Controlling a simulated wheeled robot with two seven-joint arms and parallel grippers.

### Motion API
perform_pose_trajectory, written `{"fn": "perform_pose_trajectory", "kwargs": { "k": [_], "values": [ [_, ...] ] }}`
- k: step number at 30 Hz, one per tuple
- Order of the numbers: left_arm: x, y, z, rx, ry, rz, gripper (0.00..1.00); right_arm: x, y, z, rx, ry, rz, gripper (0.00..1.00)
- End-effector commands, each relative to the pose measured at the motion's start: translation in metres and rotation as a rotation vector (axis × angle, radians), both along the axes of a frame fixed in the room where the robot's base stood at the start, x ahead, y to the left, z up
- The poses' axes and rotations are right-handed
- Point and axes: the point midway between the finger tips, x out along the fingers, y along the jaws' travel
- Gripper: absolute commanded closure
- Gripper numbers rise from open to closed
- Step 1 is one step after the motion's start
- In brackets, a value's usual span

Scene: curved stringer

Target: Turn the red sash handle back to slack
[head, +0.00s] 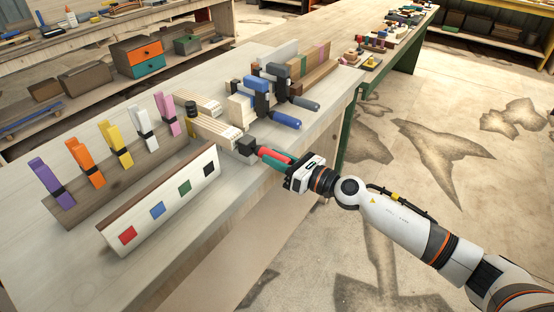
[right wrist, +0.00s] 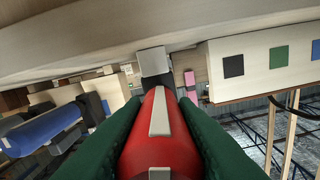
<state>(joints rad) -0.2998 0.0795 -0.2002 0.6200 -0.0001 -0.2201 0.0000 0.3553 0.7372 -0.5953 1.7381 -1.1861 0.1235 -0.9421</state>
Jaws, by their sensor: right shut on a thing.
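The red sash handle (head: 272,156) sticks out from a dark clamp block (head: 246,146) at the front edge of the bench, beside a stack of pale curved strips (head: 213,130). My right gripper (head: 278,163) is shut on the red handle. In the right wrist view the red handle (right wrist: 158,125) lies between the two green fingers, with a pale stripe facing the camera. The pale block (right wrist: 153,62) at its far end shows there too. How far the handle is turned cannot be told. My left gripper is in neither view.
Blue-handled clamps (head: 285,119) stand just beyond the red handle. The floor (head: 430,170) right of the bench is open.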

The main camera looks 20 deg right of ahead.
Motion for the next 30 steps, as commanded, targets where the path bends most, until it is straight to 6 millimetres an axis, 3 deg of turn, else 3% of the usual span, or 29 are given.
{"fn": "perform_pose_trajectory", "kwargs": {
  "k": [10, 11, 14, 24, 30],
  "values": [
    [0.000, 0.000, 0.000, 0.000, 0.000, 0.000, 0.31, -0.001, 0.000, -0.003, -0.003, 0.004, 0.002, 0.97],
    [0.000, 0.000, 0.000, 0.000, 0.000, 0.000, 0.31, -0.001, 0.000, -0.003, -0.003, 0.004, 0.002, 0.69],
    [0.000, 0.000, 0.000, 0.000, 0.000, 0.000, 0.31, -0.001, 0.000, -0.002, -0.003, 0.004, 0.002, 0.53],
    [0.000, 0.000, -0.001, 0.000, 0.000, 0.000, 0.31, -0.002, -0.002, -0.002, -0.001, 0.002, 0.000, 0.52],
    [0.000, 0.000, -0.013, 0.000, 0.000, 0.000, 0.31, -0.025, -0.019, -0.006, -0.005, 0.003, 0.001, 0.52]
  ]
}}
